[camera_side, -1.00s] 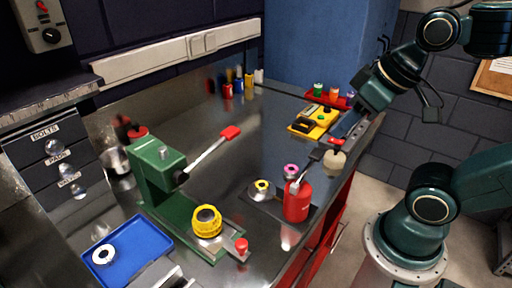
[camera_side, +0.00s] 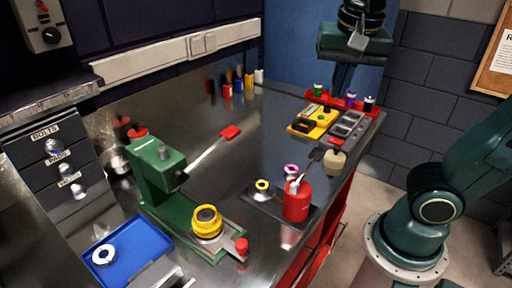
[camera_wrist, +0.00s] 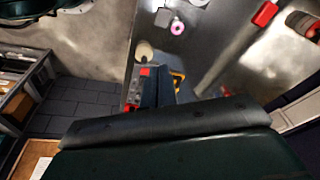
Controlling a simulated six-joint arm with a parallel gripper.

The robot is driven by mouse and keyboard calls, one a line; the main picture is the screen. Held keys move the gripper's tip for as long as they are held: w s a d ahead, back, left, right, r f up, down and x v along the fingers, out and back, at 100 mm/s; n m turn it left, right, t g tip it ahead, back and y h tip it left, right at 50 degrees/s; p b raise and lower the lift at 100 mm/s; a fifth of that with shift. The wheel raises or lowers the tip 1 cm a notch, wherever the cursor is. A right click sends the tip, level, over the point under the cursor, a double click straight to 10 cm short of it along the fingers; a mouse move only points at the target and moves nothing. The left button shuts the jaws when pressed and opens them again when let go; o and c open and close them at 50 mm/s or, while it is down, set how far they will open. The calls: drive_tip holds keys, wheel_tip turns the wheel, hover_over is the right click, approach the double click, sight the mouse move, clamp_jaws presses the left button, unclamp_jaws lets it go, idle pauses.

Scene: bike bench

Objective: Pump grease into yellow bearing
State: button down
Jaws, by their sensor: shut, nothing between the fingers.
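A larger yellow ring part (camera_side: 207,222) sits on the green press base. My gripper (camera_side: 334,94) is shut and empty, pointing down over the red rack, well away from the pump. Its fingers (camera_wrist: 160,88) show in the wrist view.
Under my gripper, the red rack (camera_side: 343,101) holds small coloured bottles. The yellow case (camera_side: 314,121), grey tray (camera_side: 348,125) and cream jar (camera_side: 334,163) are nearby. The green press (camera_side: 158,172) has a red-tipped lever reaching over the bench. A blue tray (camera_side: 135,245) lies front left.

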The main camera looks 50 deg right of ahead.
drive_tip(key=shift+w+a+r+m+g, duration=0.3)
drive_tip(key=shift+a+m, duration=0.35)
drive_tip(key=shift+m, duration=0.4)
drive_tip(key=shift+w+a+r+m+g, duration=0.15)
drive_tip(key=shift+a+r+m+g, duration=0.3)
drive_tip(key=shift+m, duration=0.65)
drive_tip(key=shift+w+a+r+m+g, duration=0.15)
drive_tip(key=shift+w+a+r+m, duration=0.15)
drive_tip(key=shift+a+m, duration=0.65)
drive_tip(key=shift+d+f, duration=0.25)
approach(318, 152)
drive_tip(key=shift+d+f, duration=0.2)
drive_tip(key=shift+f, duration=0.95)
drive_tip(key=shift+d+f, duration=0.15)
drive_tip(key=shift+f, duration=0.95)
drive_tip(key=shift+d+f, duration=0.2)
drive_tip(key=shift+f, duration=0.95)
drive_tip(key=shift+d+f+y, duration=0.1)
drive_tip(key=shift+y, duration=0.2)
